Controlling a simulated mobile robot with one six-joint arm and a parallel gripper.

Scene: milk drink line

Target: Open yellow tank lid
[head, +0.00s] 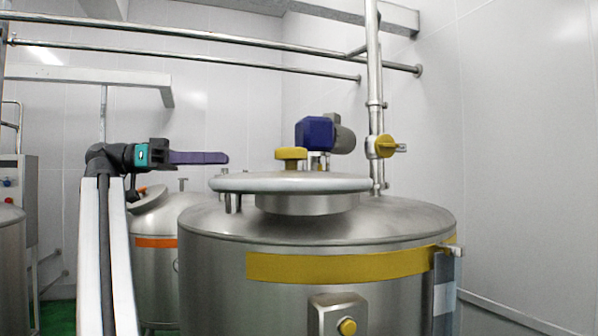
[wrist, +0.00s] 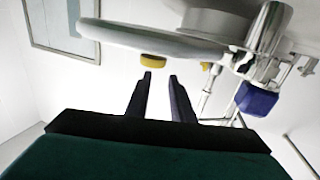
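The yellow-banded tank (head: 215,280) stands in the middle of the head view. Its round steel lid (head: 225,184) lies level over the tank's neck and overhangs it on the left. A yellow knob (head: 291,155) sits on top of the lid. My gripper (head: 227,158) points right, at about knob height, left of the knob and apart from it. In the wrist view, which looks upside down, the two dark fingers (wrist: 160,77) are apart with nothing between them. The knob (wrist: 153,62) is just beyond their tips, and the lid (wrist: 150,42) is above it in the picture.
A blue motor (head: 315,134) stands behind the lid. A vertical pipe with a yellow valve (head: 383,146) rises behind to the right. An orange-banded tank (head: 155,242) stands behind left. Horizontal pipes (head: 200,35) run overhead. The air between gripper and knob looks clear.

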